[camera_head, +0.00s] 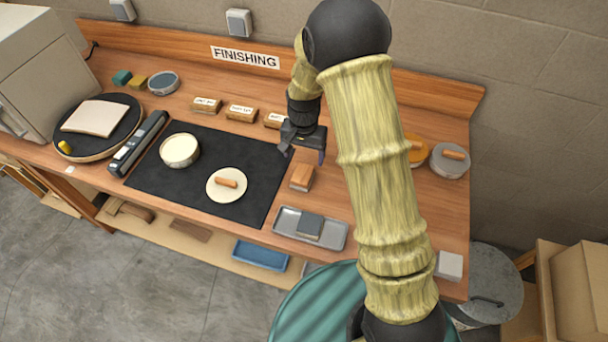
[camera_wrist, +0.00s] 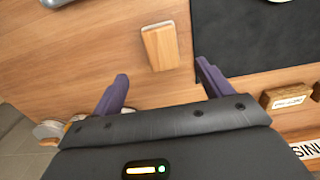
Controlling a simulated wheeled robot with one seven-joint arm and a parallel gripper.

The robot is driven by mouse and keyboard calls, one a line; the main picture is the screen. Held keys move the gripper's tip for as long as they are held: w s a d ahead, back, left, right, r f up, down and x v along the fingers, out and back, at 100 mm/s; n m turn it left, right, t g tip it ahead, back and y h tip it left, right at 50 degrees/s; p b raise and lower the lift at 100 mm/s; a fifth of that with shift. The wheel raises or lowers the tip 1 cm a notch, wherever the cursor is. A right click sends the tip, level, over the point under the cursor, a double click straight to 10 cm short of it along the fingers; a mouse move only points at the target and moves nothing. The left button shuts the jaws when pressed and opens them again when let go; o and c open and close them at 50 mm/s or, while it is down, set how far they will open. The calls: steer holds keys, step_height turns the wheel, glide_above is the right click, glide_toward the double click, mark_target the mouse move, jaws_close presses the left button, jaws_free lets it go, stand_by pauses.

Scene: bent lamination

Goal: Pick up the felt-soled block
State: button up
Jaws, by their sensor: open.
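A small wooden block (camera_head: 302,177) lies on the bare bench between the black mat and my forearm. It also shows in the wrist view (camera_wrist: 161,48), upper middle, with a thin pale layer along one edge that looks like the felt sole. My gripper (camera_head: 303,154) is above the bench just behind the block, open and empty. In the wrist view the two purple fingers of my gripper (camera_wrist: 161,70) are spread apart, with the block beyond their tips and roughly in line with the gap. Nothing touches the block.
A black mat (camera_head: 150,178) with round pieces lies left. A grey tray (camera_head: 333,237) holding a dark block is in front of the wooden block. Several labelled wooden blocks (camera_head: 241,113) stand behind the mat. Round handled pieces (camera_head: 450,164) and a white block (camera_head: 449,265) are right of my arm.

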glide_above(303, 173)
step_height(303, 173, down, 4)
steer(key=shift+s+d+f+p, duration=0.1)
steer(key=shift+p, duration=0.35)
steer(key=shift+f, duration=0.1)
steer(key=shift+w, duration=0.25)
steer(key=shift+d+f, duration=0.1)
steer(key=shift+d, duration=0.05)
steer(key=shift+s+f+p, duration=0.15)
steer(key=shift+f+p, duration=0.1)
steer(key=shift+p, duration=0.15)
steer(key=f, duration=0.1)
steer(key=a+f+p, duration=0.1)
steer(key=f, duration=0.1)
steer(key=shift+s+p, duration=0.15)
steer(key=shift+p, duration=0.15)
steer(key=shift+d+f, duration=0.2)
steer(key=shift+f, duration=0.5)
steer(key=shift+c, duration=0.5)
